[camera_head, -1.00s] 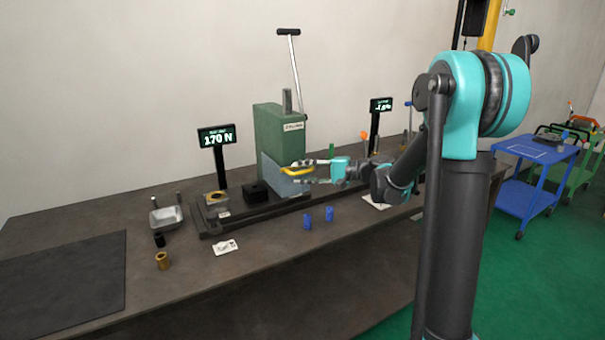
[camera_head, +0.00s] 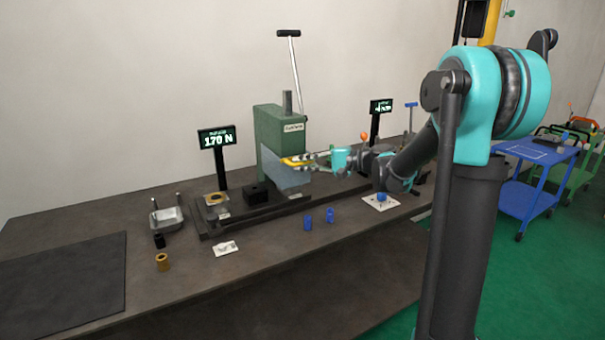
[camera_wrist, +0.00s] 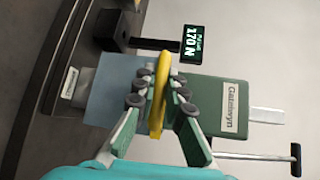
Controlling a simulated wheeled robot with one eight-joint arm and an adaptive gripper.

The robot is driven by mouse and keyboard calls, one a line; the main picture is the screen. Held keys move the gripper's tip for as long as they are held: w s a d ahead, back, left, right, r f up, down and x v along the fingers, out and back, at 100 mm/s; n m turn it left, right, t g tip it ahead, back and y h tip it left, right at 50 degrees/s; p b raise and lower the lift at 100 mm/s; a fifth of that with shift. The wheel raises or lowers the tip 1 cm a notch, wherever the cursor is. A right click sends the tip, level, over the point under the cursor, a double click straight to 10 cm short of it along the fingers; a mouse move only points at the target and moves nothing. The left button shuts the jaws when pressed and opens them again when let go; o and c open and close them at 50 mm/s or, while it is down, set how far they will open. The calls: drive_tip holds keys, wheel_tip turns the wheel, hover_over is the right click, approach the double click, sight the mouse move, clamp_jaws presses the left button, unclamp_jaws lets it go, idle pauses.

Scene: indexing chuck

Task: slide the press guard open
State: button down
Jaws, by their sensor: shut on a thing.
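The press (camera_head: 283,130) is a green upright body with a long lever on the workbench. Its guard (camera_head: 284,178) is a see-through blue-grey panel across the press's lower front; it also shows in the wrist view (camera_wrist: 105,80). A yellow handle (camera_head: 292,161) is on the guard. My gripper (camera_head: 308,160) reaches in from the right. In the wrist view, its fingers (camera_wrist: 160,85) are closed on both sides of the yellow handle (camera_wrist: 157,122). The fingers hide part of the handle and of the guard.
A black block (camera_head: 257,192) sits on the dark rail (camera_head: 225,224) left of the guard. Two blue cylinders (camera_head: 308,222) stand in front. A display (camera_head: 216,138) reads 170 N. A metal tray (camera_head: 166,215) is farther left. The front bench strip is mostly clear.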

wheel_tip(320, 180, up, 5)
drive_tip(key=shift+r, duration=0.1)
drive_tip(key=c, duration=1.6)
unclamp_jaws()
drive_tip(key=shift+o, duration=0.2)
drive_tip(key=shift+d, duration=0.15)
drive_tip(key=v, duration=1.1)
drive_tip(key=shift+d, duration=0.4)
drive_tip(key=shift+s, duration=0.15)
